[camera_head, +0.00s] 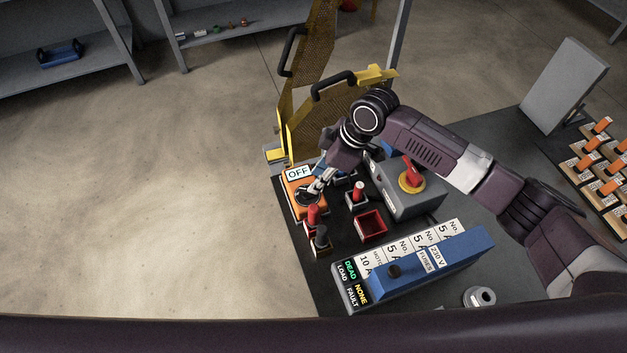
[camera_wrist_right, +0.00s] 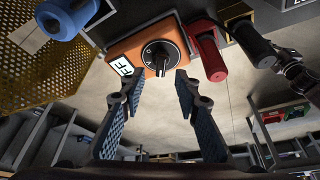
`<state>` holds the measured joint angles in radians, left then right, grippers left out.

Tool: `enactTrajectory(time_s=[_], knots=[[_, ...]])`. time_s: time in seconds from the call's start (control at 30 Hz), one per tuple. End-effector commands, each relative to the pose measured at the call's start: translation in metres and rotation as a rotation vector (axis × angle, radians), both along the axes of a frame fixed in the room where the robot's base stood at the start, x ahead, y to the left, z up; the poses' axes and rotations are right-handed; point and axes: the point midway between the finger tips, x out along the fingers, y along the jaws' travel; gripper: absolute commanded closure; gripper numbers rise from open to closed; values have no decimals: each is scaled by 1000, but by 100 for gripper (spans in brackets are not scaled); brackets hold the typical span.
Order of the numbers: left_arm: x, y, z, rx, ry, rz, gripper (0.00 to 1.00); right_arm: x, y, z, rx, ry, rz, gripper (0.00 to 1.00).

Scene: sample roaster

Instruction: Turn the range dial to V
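The orange meter (camera_head: 293,203) stands at the left edge of the dark bench, and its white label reads OFF (camera_head: 299,173). The meter also shows upside down in the right wrist view (camera_wrist_right: 118,48). My right gripper (camera_head: 314,187) is over the meter and partly hides the dial in the head view. In the right wrist view, its two blue-padded fingers (camera_wrist_right: 158,76) are apart, with the dial just beyond and between their tips. My left gripper is not in view.
Red (camera_head: 313,215) and black (camera_head: 321,237) probe handles stand close beside the meter. A grey box with a red rotary switch (camera_head: 412,173), a red tray (camera_head: 371,225) and a blue fuse box (camera_head: 450,258) are to the right. A yellow mesh guard (camera_head: 317,105) rises behind.

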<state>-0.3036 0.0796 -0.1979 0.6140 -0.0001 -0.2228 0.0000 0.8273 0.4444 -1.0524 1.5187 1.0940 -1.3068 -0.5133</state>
Motion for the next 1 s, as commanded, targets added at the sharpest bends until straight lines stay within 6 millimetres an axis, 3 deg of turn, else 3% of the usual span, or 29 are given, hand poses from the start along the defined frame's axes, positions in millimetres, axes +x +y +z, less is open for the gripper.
enactTrajectory(time_s=[0.3,0.7,1.0], knots=[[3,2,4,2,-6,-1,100,4,18,-44,0,2,-3,70],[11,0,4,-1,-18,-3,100,5,22,-53,1,0,-2,70],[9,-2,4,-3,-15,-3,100,5,21,-53,1,0,-2,100]])
